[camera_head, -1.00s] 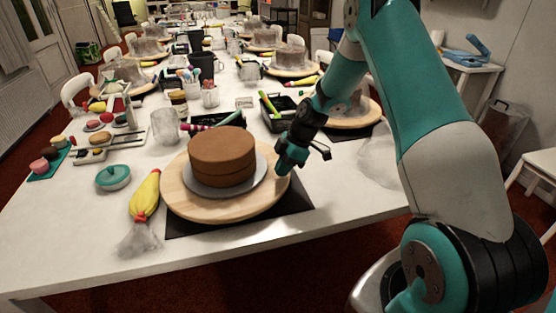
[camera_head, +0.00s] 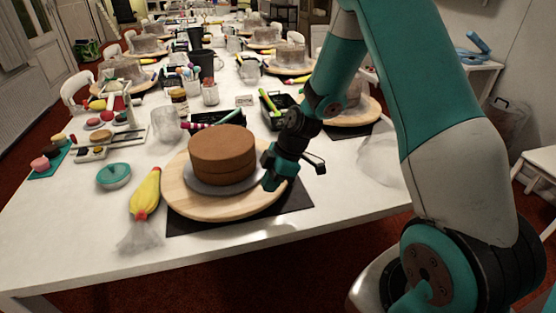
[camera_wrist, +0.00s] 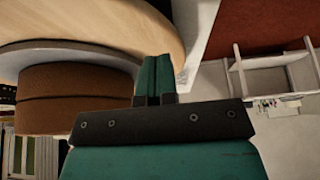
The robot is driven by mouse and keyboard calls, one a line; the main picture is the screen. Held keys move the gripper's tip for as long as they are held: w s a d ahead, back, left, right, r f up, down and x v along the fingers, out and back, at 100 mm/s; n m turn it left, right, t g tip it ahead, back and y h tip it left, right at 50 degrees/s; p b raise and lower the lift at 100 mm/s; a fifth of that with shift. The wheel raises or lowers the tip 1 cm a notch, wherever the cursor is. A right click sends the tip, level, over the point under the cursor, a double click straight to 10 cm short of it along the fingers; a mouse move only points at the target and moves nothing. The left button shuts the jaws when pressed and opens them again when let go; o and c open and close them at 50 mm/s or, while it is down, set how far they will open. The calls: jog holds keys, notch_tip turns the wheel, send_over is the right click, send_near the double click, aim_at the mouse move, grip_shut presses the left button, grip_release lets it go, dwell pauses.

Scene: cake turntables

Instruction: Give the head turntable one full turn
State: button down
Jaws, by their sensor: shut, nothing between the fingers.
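The head turntable (camera_head: 230,212) is a round light-wood disc at the near end of the white table, on a black mat (camera_head: 296,199). A brown two-layer cake (camera_head: 221,155) sits on a grey board (camera_head: 210,189) in its middle. My gripper (camera_head: 269,180) is shut and empty at the disc's right edge, right of the cake. In the wrist view, my shut teal fingers (camera_wrist: 154,75) overlap the edge of the wooden disc (camera_wrist: 130,18), and the cake (camera_wrist: 70,97) is on the left. I cannot tell whether the fingertips touch the disc.
A black tray (camera_head: 278,112) and a dark holder with a striped roller (camera_head: 205,124) stand behind. The table's right front is clear.

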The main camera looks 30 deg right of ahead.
aim_at(253, 203)
jog(key=a, duration=0.3)
jog(key=w+a, duration=0.1)
jog(key=a, duration=0.5)
jog(key=shift+w+a, duration=0.35)
jog(key=shift+a, duration=0.05)
jog(key=shift+f, duration=0.1)
jog(key=shift+f+b, duration=1.25)
jog(key=shift+f, duration=0.05)
jog(key=shift+s+d, duration=0.25)
jog(key=shift+d, duration=1.35)
jog(key=shift+s+d, duration=0.2)
jog(key=shift+d, duration=1.4)
jog(key=d, duration=0.2)
jog(key=w+d, duration=0.1)
jog(key=d, duration=0.3)
jog(key=shift+w, duration=0.25)
